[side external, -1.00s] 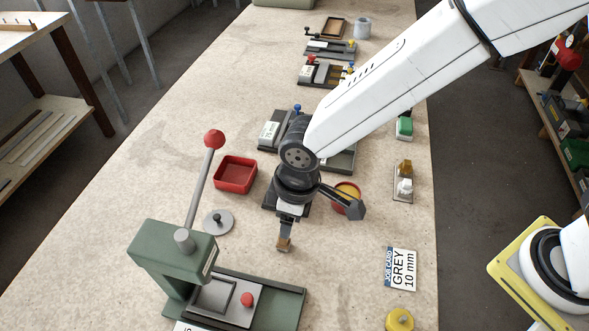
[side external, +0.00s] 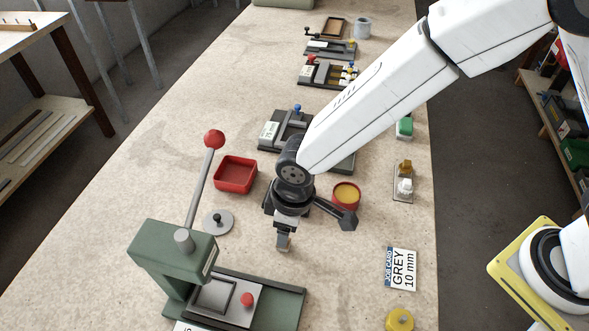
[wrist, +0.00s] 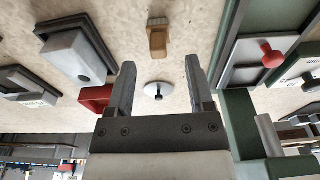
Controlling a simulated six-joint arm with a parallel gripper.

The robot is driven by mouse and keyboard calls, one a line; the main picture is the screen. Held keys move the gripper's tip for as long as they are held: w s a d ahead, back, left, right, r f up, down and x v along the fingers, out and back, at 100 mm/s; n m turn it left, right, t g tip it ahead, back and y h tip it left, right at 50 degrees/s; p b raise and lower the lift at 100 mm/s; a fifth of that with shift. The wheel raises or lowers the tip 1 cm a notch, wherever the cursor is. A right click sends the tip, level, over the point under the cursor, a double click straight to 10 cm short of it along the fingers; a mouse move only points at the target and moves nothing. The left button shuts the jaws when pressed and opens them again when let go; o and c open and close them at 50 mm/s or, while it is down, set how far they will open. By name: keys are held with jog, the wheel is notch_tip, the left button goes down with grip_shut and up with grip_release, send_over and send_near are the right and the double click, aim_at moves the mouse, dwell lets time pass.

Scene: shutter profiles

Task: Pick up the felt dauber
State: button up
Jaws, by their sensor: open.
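A brown wooden block with a paler tan end (wrist: 158,38), which looks like the felt dauber, lies on the bench. In the wrist view it is beyond my fingertips, roughly centred between their lines and apart from both. My gripper (wrist: 160,64) is open with nothing between its fingers. In the side view my gripper (side external: 284,246) points down over the bench, between the green press and the dark fixtures. The block cannot be made out there; my gripper seems to cover it.
A grey disc with a black knob (side external: 218,222) and a red tray (side external: 235,176) lie to the left. The green lever press (side external: 175,248) stands at front left. A red-rimmed yellow tin (side external: 346,195) is close on the right.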

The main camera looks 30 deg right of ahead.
jog(key=shift+w+a+f, duration=0.15)
jog(key=shift+w+f, duration=0.05)
jog(key=shift+f, duration=0.9)
jog(key=shift+w+a+f, duration=0.1)
jog(key=shift+w+f, duration=0.05)
jog(key=shift+f, duration=0.95)
grip_shut()
